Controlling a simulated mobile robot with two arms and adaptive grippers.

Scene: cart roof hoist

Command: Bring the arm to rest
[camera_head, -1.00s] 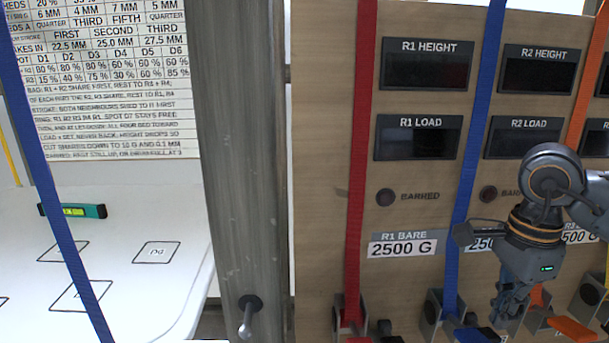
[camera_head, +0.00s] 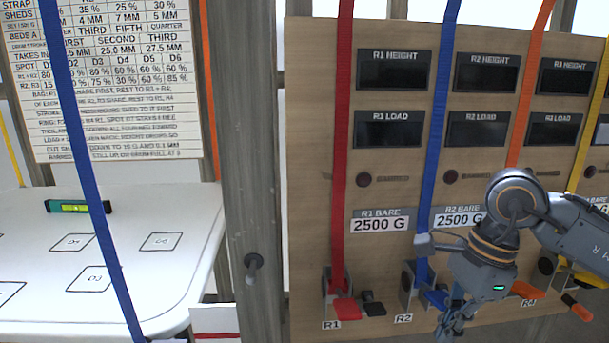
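My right arm comes in from the right edge. Its dark grey gripper (camera_head: 452,322) hangs pointing down in front of the wooden panel (camera_head: 315,180), just right of and below the R2 ratchet's blue handle (camera_head: 436,297). The fingers look narrow and close together, but the lower frame edge is near and I cannot tell whether they are open or shut. I see nothing clearly held. Whether it touches the blue handle cannot be told. My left gripper is not in view.
A red strap (camera_head: 341,150) runs down to the R1 ratchet with a red handle (camera_head: 346,310). Orange handles (camera_head: 528,290) and a yellow strap (camera_head: 590,110) are at right. A wooden post (camera_head: 248,160) separates the panel from a white board (camera_head: 150,280) carrying a green level (camera_head: 80,207).

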